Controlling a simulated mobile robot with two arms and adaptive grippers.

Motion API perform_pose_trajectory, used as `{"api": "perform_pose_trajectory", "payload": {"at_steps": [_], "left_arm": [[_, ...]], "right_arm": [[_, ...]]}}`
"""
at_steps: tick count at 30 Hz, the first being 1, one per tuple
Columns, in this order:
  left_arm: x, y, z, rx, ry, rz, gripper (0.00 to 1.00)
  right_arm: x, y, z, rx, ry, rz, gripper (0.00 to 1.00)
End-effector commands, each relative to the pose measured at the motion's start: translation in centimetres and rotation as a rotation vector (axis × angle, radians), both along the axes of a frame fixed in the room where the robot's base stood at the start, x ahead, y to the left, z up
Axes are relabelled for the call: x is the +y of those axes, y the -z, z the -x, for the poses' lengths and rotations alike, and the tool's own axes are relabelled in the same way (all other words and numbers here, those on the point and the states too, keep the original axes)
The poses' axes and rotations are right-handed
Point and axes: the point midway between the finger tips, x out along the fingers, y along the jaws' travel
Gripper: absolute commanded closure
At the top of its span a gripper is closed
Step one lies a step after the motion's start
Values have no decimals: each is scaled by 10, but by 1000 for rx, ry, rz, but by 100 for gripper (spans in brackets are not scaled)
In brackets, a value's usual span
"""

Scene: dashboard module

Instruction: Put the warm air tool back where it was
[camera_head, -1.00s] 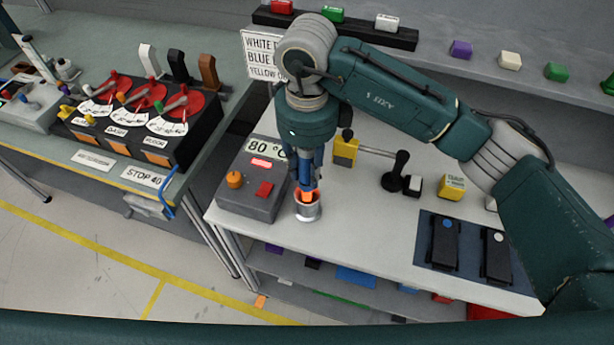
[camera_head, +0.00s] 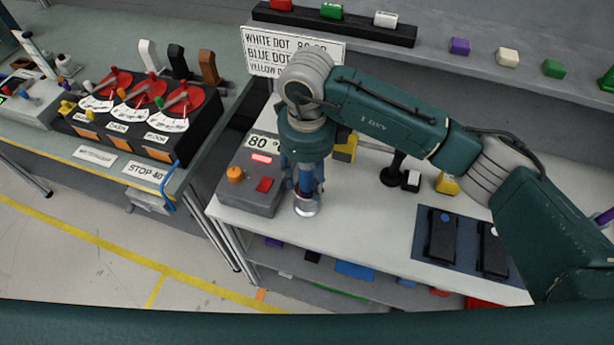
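A grey control box (camera_head: 250,190) with an orange knob, a red button and an "80 °" display stands at the left end of the white table. A short metal cup-like cylinder (camera_head: 306,209) stands beside its right side; I cannot tell whether this is the warm air tool or its holder. My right gripper (camera_head: 305,194) points straight down at the cylinder, with its blue fingers at or inside the rim. The arm and fingers hide most of the cylinder's top, so its grip is unclear. My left gripper is not in view.
Behind the gripper stand a yellow block (camera_head: 345,150) and a black-handled lever (camera_head: 394,170). Two black devices lie on a dark blue mat (camera_head: 425,243) at the right. A sign (camera_head: 265,52) stands behind. The table's front middle is clear.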

Motion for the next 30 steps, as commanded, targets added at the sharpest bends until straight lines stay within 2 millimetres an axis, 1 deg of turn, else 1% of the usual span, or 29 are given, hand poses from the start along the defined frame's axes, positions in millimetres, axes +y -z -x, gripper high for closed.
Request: {"api": "perform_pose_trajectory", "payload": {"at_steps": [6,9,11,14,21,24,27,30], "left_arm": [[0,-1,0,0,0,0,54],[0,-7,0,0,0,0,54],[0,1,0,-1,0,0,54],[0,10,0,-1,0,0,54],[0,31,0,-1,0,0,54],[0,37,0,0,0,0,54],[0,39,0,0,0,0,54],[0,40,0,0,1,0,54]], "right_arm": [[0,-1,0,0,0,0,55],[0,-6,0,0,0,0,55],[0,-9,-1,-4,0,0,55],[0,-26,-2,-7,-2,-1,55],[1,-79,-1,-6,-1,0,55],[0,-98,-1,-6,-1,0,55],[0,-112,-1,-4,1,1,55],[0,-120,-1,-2,1,0,55]]}}
